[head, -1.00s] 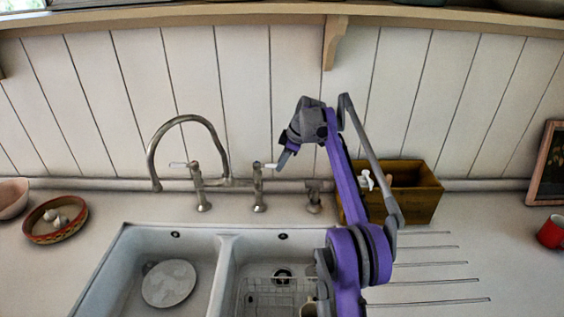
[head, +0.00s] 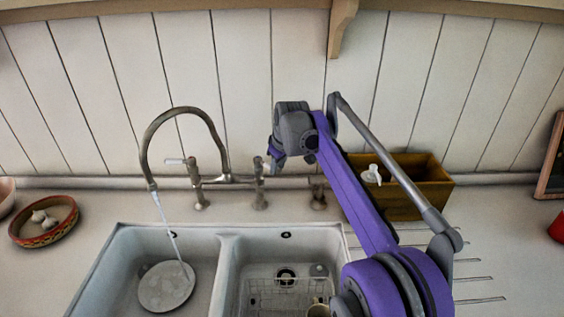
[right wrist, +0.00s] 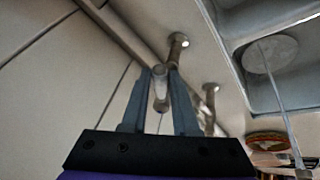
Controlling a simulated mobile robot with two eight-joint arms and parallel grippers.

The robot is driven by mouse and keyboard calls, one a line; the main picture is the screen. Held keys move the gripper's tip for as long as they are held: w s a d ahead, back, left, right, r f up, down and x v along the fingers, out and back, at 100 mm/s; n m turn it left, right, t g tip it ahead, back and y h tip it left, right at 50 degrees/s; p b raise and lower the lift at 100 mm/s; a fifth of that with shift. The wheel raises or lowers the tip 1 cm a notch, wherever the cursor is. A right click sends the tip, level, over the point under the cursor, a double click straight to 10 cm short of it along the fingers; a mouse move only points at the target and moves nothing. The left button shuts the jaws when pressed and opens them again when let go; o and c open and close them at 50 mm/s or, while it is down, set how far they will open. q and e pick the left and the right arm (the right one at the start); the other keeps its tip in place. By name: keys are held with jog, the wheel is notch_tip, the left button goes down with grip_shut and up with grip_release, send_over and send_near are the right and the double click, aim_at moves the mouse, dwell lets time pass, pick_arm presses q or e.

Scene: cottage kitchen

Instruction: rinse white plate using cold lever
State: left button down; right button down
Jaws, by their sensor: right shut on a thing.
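The white plate (head: 166,287) lies in the left sink basin, and a stream of water (head: 168,222) runs from the curved spout (head: 152,185) onto it. The plate also shows in the right wrist view (right wrist: 270,54). My right gripper (head: 271,157) is at the right-hand tap lever. In the right wrist view its two fingers are closed on the lever's pale handle (right wrist: 160,82). The left tap lever (head: 175,161) is free. My left gripper is not in view.
The right basin (head: 231,270) holds a wire rack (head: 268,293). A wooden box (head: 420,185) stands behind my right arm. A bowl with garlic (head: 44,235) sits at the left. A small tap fitting (head: 318,195) stands beside the mixer.

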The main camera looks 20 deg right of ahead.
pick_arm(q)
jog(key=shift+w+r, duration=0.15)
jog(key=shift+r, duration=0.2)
pick_arm(e)
jog(key=shift+s+a+m+h, duration=0.15)
jog(key=shift+a+m+h, duration=0.1)
jog(key=shift+a+m, duration=0.3)
jog(key=shift+s+a+m+h, duration=0.15)
jog(key=shift+a+m+h, duration=0.15)
jog(key=shift+m, duration=0.45)
jog(key=c, duration=0.7)
grip_release()
pick_arm(q)
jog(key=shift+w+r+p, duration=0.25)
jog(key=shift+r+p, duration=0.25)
jog(key=shift+p, duration=0.05)
pick_arm(e)
jog(key=v, duration=1.1)
